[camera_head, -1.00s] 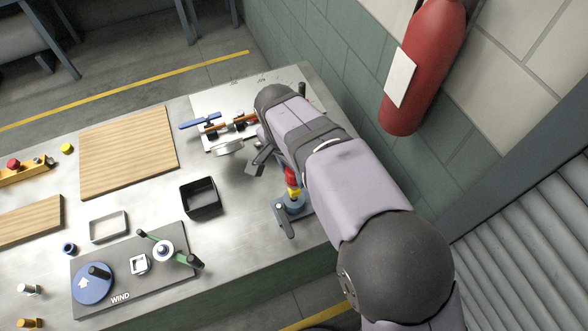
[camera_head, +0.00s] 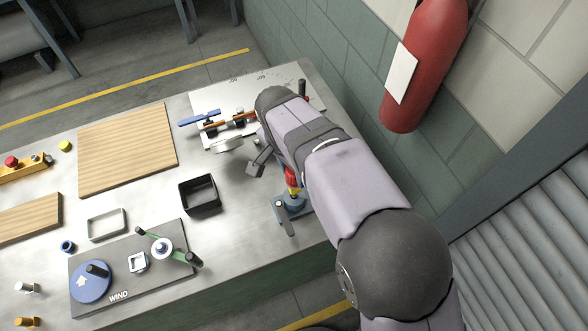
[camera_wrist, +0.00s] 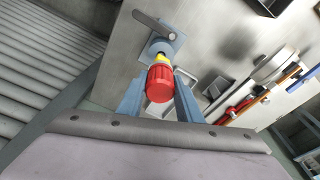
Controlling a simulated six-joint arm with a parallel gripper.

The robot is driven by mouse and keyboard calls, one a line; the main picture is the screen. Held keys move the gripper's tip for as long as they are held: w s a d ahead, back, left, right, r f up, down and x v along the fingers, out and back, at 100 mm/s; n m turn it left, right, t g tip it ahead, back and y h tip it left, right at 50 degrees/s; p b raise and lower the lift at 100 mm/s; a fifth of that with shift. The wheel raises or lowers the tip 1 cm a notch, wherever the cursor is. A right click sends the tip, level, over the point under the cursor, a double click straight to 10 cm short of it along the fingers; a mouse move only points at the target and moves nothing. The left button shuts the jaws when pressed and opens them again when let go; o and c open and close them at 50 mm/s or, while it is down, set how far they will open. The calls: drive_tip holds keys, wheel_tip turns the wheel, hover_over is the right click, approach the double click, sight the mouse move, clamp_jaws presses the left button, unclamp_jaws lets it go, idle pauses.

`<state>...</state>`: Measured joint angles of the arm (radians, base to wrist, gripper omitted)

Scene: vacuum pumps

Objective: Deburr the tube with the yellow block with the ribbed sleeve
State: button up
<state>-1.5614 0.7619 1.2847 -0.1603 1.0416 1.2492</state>
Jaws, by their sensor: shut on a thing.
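The red ribbed sleeve (camera_wrist: 160,84) sits at the middle of the wrist view, between the two blue-grey fingers of my gripper (camera_wrist: 159,92), which is shut on it. The yellow block (camera_wrist: 161,59) shows just beyond the sleeve, in line with it, above a blue-grey clamp (camera_wrist: 160,45) with a grey lever. In the head view the sleeve (camera_head: 291,180) is partly hidden by my arm, with yellow below it and the clamp (camera_head: 293,205) at the table's right edge. The tube itself and the contact inside the sleeve are hidden.
A black open box (camera_head: 200,195) stands left of the clamp. A white plate (camera_head: 208,104) with a blue-handled fixture (camera_head: 201,118) lies at the back. A dark WIND board (camera_head: 118,297) is at the front left. A wall with a red extinguisher (camera_head: 425,65) rises at the right.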

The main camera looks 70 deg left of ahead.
drive_tip(key=shift+f+b, duration=0.3)
drive_tip(key=shift+f, duration=0.3)
drive_tip(key=shift+n, duration=1.5)
drive_tip(key=n, duration=0.2)
drive_tip(key=shift+d+n+g, duration=0.1)
drive_tip(key=shift+n+g, duration=0.2)
drive_tip(key=shift+p, duration=0.3)
drive_tip(key=shift+n+y, duration=0.3)
drive_tip(key=shift+n, duration=1.3)
drive_tip(key=shift+p, duration=0.3)
